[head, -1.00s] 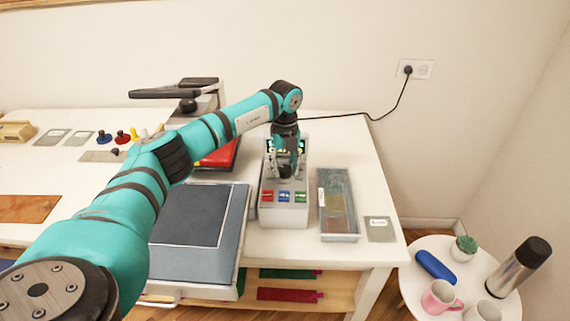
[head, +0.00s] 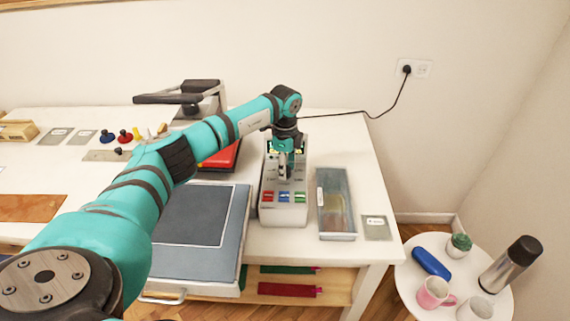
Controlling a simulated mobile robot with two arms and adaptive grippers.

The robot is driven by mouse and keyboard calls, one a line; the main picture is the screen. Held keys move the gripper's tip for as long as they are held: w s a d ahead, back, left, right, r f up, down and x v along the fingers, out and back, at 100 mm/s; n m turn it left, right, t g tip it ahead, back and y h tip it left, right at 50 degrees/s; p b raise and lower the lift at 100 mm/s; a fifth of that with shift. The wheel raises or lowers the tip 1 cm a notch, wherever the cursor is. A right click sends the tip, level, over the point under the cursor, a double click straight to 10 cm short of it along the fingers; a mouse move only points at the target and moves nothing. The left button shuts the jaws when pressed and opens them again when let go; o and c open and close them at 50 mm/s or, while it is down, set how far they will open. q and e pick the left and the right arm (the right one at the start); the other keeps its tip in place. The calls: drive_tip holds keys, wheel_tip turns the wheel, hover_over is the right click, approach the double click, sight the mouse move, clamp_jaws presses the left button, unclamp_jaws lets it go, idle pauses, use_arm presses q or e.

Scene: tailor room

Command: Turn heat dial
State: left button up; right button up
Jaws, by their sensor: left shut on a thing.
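The grey control box (head: 284,214) stands on the white table, with red, blue and green keys on its sloped front and lit displays near its back. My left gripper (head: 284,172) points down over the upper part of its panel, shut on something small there. The heat dial is hidden behind the fingers, so I cannot make out its setting. My right gripper is not in view.
A grey heat press (head: 243,225) is left of the box; a clear lidded tray (head: 336,203) and a small labelled card (head: 377,228) are right. A black cord runs to the wall socket (head: 414,68). A round side table (head: 410,270) holds mugs and a flask.

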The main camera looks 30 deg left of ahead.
use_arm(q)
drive_tip(key=shift+w+r+n+p, duration=0.15)
drive_tip(key=shift+n+p, duration=0.25)
drive_tip(key=shift+n, duration=0.8)
drive_tip(key=o, duration=1.1)
drive_tip(key=shift+o, duration=0.2)
wheel_tip(320, 180, up, 12)
